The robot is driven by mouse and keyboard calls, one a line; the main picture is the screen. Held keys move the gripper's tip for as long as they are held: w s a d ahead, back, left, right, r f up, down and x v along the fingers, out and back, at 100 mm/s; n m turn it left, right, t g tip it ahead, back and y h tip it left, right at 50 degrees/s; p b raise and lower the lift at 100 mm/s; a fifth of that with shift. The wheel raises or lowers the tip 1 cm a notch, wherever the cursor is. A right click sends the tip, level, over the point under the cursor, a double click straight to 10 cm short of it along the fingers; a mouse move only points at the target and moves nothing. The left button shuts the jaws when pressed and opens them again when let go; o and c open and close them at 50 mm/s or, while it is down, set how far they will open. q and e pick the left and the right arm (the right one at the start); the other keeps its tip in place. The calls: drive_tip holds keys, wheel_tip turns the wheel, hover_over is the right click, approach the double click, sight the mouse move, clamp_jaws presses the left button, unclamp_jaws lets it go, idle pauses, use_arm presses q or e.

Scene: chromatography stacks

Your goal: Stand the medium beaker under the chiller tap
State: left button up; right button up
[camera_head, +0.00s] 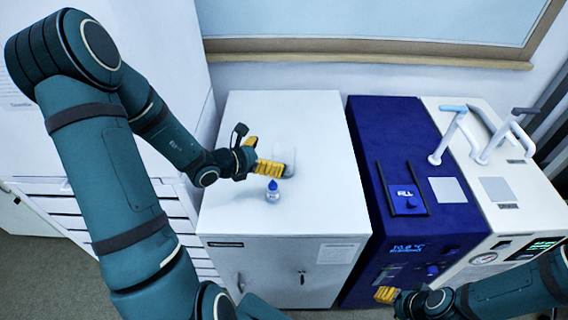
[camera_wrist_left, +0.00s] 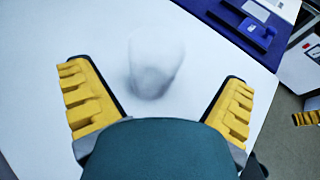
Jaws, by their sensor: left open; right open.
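A clear glass beaker (camera_head: 287,157) stands on the white cabinet top and is faint against it. In the left wrist view the beaker (camera_wrist_left: 155,66) stands ahead of the fingertips, in line with the gap between them. My left gripper (camera_head: 269,157) is open beside the beaker, with yellow fingers; in the head view it partly covers the beaker. The blue chiller (camera_head: 385,130) has a temperature display and a dark blue FILL plate (camera_head: 407,202). A white tap with a blue lever (camera_head: 450,132) rises to its right. My right gripper (camera_head: 385,294) is open, low before the chiller.
A small bottle with a blue cap (camera_head: 272,192) stands just in front of the left gripper. A second white tap with a grey lever (camera_head: 505,137) stands on the white unit (camera_head: 497,190) at right. The cabinet top (camera_head: 235,125) is otherwise clear.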

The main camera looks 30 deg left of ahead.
sight(293, 150)
use_arm(q)
drive_tip(key=shift+a+b+x, duration=0.1)
drive_tip(key=shift+b+x, duration=0.05)
drive_tip(key=shift+x, duration=1.35)
drive_tip(key=shift+a+b+x, duration=0.15)
drive_tip(key=shift+x, duration=1.35)
drive_tip(key=shift+f, duration=0.15)
drive_tip(key=shift+c, duration=0.3)
drive_tip(key=c, duration=1.1)
